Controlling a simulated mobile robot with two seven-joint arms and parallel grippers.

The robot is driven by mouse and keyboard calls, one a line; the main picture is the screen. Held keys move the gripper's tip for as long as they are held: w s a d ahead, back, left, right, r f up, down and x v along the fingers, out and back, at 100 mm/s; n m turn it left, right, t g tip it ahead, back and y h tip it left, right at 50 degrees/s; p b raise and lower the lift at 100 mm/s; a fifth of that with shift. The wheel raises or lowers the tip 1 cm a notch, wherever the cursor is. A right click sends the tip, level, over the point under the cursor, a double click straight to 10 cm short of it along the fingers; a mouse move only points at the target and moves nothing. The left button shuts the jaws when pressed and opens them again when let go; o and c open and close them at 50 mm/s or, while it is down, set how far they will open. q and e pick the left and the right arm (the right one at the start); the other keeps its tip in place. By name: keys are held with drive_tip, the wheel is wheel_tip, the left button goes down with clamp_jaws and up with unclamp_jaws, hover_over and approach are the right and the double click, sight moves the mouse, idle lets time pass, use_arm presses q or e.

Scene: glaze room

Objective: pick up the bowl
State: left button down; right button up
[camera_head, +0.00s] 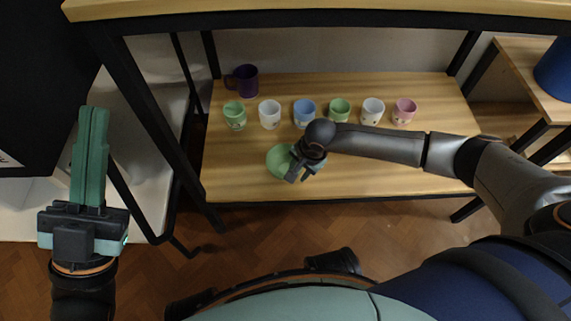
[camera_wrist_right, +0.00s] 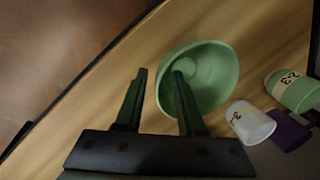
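A light green bowl (camera_head: 279,161) stands on the wooden shelf near its front left, partly covered by my right gripper. My right gripper (camera_head: 301,178) reaches in over the bowl's right side. In the right wrist view my right gripper (camera_wrist_right: 160,72) is open, its two fingers apart. The green bowl (camera_wrist_right: 216,78) shows with one finger over its inside and the other outside its near rim, so the rim lies between them in the picture. I cannot tell whether they touch. My left gripper (camera_head: 94,112) is raised at the far left, fingers together and empty.
Behind the bowl stands a row of several cups: green (camera_head: 235,115), white (camera_head: 270,113), blue (camera_head: 305,112), green (camera_head: 340,110), white (camera_head: 372,111) and pink (camera_head: 404,111). A purple mug (camera_head: 243,79) stands back left. An upper shelf (camera_head: 300,12) overhangs.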

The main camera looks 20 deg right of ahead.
clamp_jaws()
idle(1.2)
